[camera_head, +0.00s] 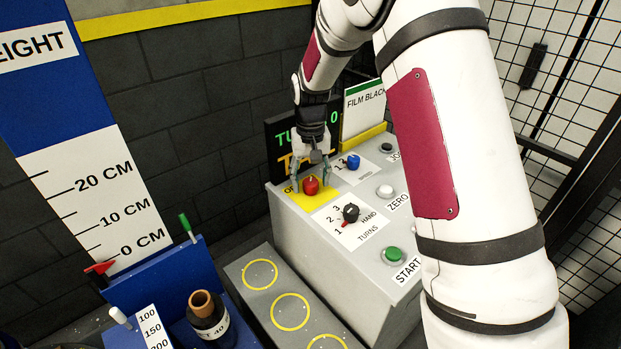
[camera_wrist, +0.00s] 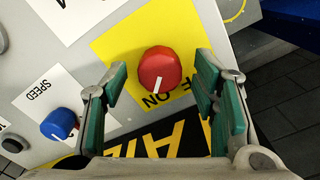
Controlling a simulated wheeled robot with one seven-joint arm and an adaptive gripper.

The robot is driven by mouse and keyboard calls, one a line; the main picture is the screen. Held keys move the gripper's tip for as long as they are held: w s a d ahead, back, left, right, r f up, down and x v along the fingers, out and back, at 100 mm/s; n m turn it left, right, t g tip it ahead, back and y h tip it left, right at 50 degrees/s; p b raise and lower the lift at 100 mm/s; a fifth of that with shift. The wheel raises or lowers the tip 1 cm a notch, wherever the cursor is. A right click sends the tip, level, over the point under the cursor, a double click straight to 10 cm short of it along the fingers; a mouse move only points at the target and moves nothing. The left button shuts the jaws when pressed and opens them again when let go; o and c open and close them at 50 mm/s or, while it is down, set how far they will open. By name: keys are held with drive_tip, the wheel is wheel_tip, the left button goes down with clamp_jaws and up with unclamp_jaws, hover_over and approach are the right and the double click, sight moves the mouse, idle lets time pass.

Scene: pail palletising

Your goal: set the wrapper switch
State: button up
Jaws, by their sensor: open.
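The wrapper switch is a red rotary knob (camera_head: 311,185) on a yellow plate (camera_head: 297,202) on top of the grey control console (camera_head: 340,262). In the wrist view the red knob (camera_wrist: 159,66) has a white pointer mark towards the lower edge, near upside-down letters reading ON; the other label is partly hidden by a finger. My gripper (camera_head: 313,181) is over the knob, pointing down. Its green-padded fingers (camera_wrist: 160,82) are open, one on each side of the knob in the wrist view, with visible gaps. I cannot tell their exact height relative to the knob.
Nearby on the console are a blue SPEED knob (camera_wrist: 60,124), a black TURNS knob (camera_head: 350,213), a white ZERO button (camera_head: 385,191) and a green START button (camera_head: 394,255). A black display (camera_head: 281,146) and a FILM BLACK sign (camera_head: 364,108) stand behind.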

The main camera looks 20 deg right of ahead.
sight(310, 181)
wheel_tip(310, 181, up, 12)
idle(0.5)
drive_tip(key=s+r+t, duration=0.2)
drive_tip(key=s+r, duration=1)
drive_tip(key=s, duration=0.5)
drive_tip(key=s+f+n+t+p, duration=0.1)
drive_tip(key=s+t, duration=0.1)
drive_tip(key=s, duration=1.6)
drive_tip(key=shift+f+n, duration=0.25)
drive_tip(key=shift+n, duration=0.05)
